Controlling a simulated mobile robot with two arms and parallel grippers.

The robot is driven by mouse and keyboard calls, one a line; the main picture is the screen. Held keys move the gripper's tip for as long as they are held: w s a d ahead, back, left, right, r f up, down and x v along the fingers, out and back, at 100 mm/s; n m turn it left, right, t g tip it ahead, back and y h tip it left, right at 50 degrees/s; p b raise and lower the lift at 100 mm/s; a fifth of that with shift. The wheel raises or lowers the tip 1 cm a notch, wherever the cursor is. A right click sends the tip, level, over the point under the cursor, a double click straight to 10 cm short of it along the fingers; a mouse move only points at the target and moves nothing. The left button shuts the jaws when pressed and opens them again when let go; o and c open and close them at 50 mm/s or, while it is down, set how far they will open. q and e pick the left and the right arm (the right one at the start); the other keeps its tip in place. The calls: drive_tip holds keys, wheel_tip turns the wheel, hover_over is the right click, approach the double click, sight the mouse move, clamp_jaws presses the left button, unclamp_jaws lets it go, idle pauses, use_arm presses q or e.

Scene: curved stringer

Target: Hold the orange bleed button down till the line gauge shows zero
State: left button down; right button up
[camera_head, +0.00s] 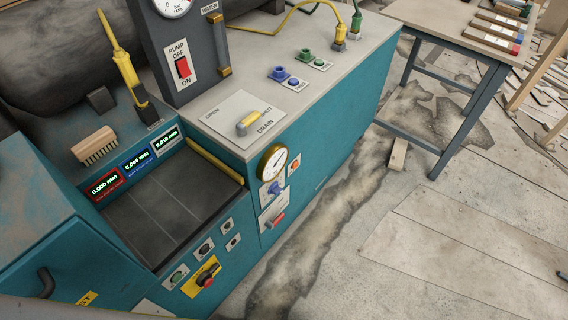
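A round gauge with a pale face and brass rim (272,163) is on the upper front of the teal bench. Its needle is too small to read surely. Just right of it, a small white plate (294,165) bears an orange spot that looks like the bleed button; whether it is pressed cannot be told. A blue fitting (275,188) sits below the gauge, with a red handle (277,219) under it. A second gauge (173,6) on the dark column is cut by the top edge. Neither of my grippers is in view.
The bench top (333,75) carries a yellow drain lever (248,123), blue (279,74) and green (306,55) fittings, and a red pump switch (183,67) stands behind. A brush (95,146) lies left. A side table (455,34) stands right; the stained floor between is mostly open.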

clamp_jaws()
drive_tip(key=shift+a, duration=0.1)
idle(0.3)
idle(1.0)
